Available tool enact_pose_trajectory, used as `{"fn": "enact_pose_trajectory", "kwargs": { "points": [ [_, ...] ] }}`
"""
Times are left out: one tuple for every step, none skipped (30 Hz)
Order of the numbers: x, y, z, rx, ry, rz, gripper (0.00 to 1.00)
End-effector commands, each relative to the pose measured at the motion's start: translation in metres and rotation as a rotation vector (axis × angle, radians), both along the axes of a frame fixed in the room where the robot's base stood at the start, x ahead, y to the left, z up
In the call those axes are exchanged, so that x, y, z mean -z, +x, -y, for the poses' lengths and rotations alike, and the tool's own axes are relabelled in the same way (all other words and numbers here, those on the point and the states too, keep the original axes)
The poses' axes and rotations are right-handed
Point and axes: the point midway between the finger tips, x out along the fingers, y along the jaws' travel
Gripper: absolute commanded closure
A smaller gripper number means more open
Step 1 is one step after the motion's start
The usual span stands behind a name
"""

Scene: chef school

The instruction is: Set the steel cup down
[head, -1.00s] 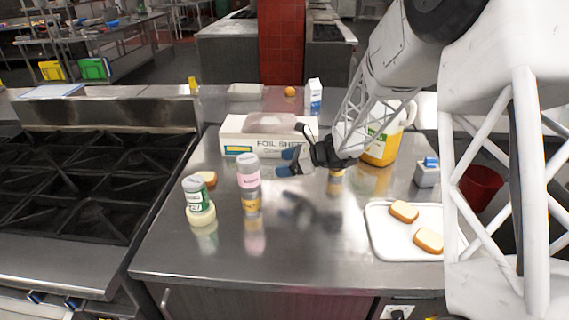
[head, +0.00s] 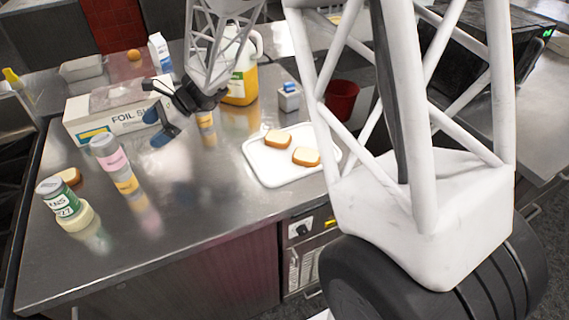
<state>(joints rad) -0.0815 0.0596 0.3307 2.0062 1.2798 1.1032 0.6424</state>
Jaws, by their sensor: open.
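I cannot make out a steel cup in the head view. My gripper (head: 158,124) is open, with dark fingers and blue pads apart and nothing visible between them. It hangs over the steel counter (head: 190,220), in front of the foil sheet box (head: 88,127). A small yellow-labelled jar (head: 206,124) stands just right of the gripper, its top partly hidden by my wrist.
A pink-labelled container (head: 108,156) and a green-labelled can (head: 59,196) stand at left. A white tray (head: 262,172) with two bread slices lies at right. A yellow jug (head: 241,85) stands behind. The front middle counter is clear.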

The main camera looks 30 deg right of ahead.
Motion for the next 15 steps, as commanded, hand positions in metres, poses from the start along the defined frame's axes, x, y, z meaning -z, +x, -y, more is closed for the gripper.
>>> {"fn": "enact_pose_trajectory", "kwargs": {
  "points": [
    [-0.011,-0.013,0.005,-0.030,-0.029,0.037,0.15],
    [-0.014,-0.021,0.009,-0.051,-0.048,0.057,0.15],
    [-0.020,-0.031,0.013,-0.078,-0.073,0.084,0.15],
    [-0.024,-0.038,0.016,-0.099,-0.092,0.105,0.15],
    [-0.027,-0.046,0.020,-0.120,-0.110,0.125,0.15],
    [-0.033,-0.056,0.025,-0.146,-0.136,0.153,0.15],
    [-0.036,-0.063,0.028,-0.168,-0.155,0.174,0.15],
    [-0.040,-0.071,0.032,-0.189,-0.174,0.194,0.15],
    [-0.045,-0.081,0.037,-0.217,-0.200,0.222,0.15],
    [-0.048,-0.089,0.041,-0.236,-0.220,0.242,0.15],
    [-0.051,-0.096,0.044,-0.257,-0.239,0.262,0.15],
    [-0.055,-0.106,0.050,-0.285,-0.265,0.288,0.15],
    [-0.057,-0.113,0.053,-0.306,-0.284,0.306,0.15],
    [-0.060,-0.121,0.057,-0.329,-0.304,0.326,0.15],
    [-0.063,-0.131,0.062,-0.356,-0.330,0.350,0.15]
  ]
}}
